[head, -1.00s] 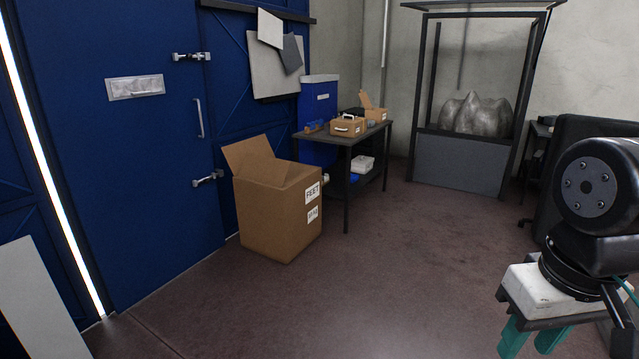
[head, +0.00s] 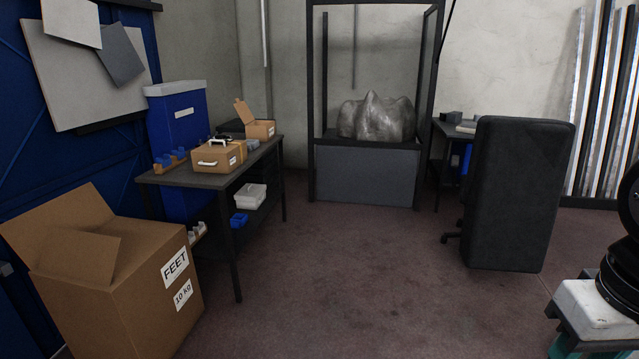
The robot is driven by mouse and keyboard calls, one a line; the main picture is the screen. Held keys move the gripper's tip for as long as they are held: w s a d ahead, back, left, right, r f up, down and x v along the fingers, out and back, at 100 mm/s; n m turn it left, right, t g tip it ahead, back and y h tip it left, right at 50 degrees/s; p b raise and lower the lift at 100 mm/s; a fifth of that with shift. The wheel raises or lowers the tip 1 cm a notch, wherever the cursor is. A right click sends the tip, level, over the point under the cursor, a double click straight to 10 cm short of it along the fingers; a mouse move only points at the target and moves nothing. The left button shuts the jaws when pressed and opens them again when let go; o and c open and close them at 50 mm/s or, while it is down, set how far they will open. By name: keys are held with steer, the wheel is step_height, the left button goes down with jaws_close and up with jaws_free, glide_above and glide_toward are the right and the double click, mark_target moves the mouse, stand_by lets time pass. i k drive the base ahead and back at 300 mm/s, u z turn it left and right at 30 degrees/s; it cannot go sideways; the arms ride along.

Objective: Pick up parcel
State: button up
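A brown cardboard parcel (head: 218,157) with a white handle on top, a white handle on its front and a small label sits on the dark table (head: 187,180) at the left. An open-flapped smaller carton (head: 260,130) stands behind it.
A large open carton marked FEET (head: 150,305) stands on the floor at the near left, before the table. A black chair (head: 518,195) stands at the right. A framed case with a grey rock-like lump (head: 375,117) stands at the back. The middle floor (head: 350,270) is clear.

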mark_target(222, 157)
steer(key=z, duration=0.1)
steer(key=i, duration=2)
steer(key=u, duration=0.35)
steer(key=i, duration=2.05)
steer(key=u, duration=0.6)
steer(key=i, duration=0.9)
steer(key=u, duration=0.25)
